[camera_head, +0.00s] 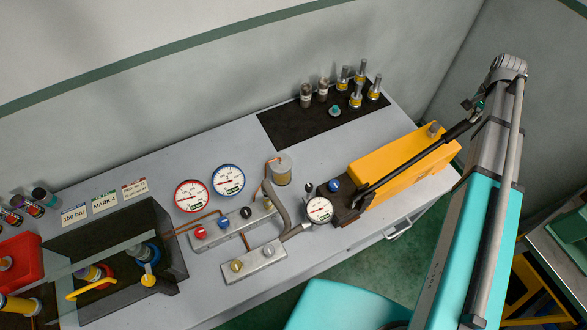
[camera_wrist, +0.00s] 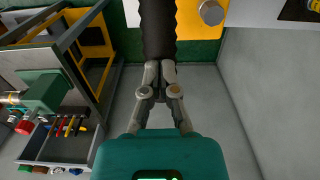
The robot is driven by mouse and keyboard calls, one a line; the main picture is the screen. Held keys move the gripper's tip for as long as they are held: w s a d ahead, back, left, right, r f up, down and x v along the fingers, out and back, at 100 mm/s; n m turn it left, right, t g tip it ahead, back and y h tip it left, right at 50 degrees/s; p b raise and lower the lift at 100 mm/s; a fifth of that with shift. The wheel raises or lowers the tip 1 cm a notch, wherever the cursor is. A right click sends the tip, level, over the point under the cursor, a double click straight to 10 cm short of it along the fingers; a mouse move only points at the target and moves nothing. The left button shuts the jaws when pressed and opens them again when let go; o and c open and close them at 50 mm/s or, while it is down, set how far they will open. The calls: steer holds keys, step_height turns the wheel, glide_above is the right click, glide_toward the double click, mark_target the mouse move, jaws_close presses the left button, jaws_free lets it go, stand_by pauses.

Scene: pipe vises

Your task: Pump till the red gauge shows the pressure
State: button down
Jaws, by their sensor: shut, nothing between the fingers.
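The red-rimmed gauge (camera_head: 192,196) stands on the bench left of the blue-rimmed gauge (camera_head: 228,180); its needle is too small to read. The yellow hand pump (camera_head: 400,165) lies at the bench's right end, with a small white gauge (camera_head: 319,210) at its near-left end. Its black lever (camera_head: 415,155) slants up to the right over the pump body. My gripper (camera_head: 476,106) is at the lever's raised end. In the wrist view, its fingers (camera_wrist: 159,68) are shut at the end of the black grip (camera_wrist: 158,30), with nothing between them; contact is unclear.
Cards (camera_head: 73,215) on the left read "150 bar" and "MARK 4"; the third is unclear. Valve blocks with coloured knobs (camera_head: 245,212) and pipes fill the middle. A black mat (camera_head: 290,125) with fittings lies behind. A clear-shielded dark box (camera_head: 165,235) stands left.

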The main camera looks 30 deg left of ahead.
steer(key=shift+s+a+r+p, duration=0.1)
steer(key=shift+s+r+p, duration=0.05)
steer(key=shift+r+p, duration=0.4)
steer(key=shift+s+a+r+p, duration=0.15)
steer(key=shift+r+p, duration=0.15)
steer(key=shift+r, duration=0.4)
steer(key=shift+d+f, duration=0.1)
steer(key=shift+f, duration=0.1)
steer(key=shift+w+d+f+b, duration=0.1)
steer(key=shift+w+f+b, duration=0.1)
steer(key=shift+f+b, duration=0.75)
steer(key=shift+w+d+f+b, duration=0.15)
steer(key=shift+w+f+b, duration=0.1)
steer(key=shift+f+b, duration=0.65)
steer(key=shift+w+d+f+b, duration=0.1)
steer(key=shift+w+f+b, duration=0.1)
steer(key=shift+f+b, duration=0.75)
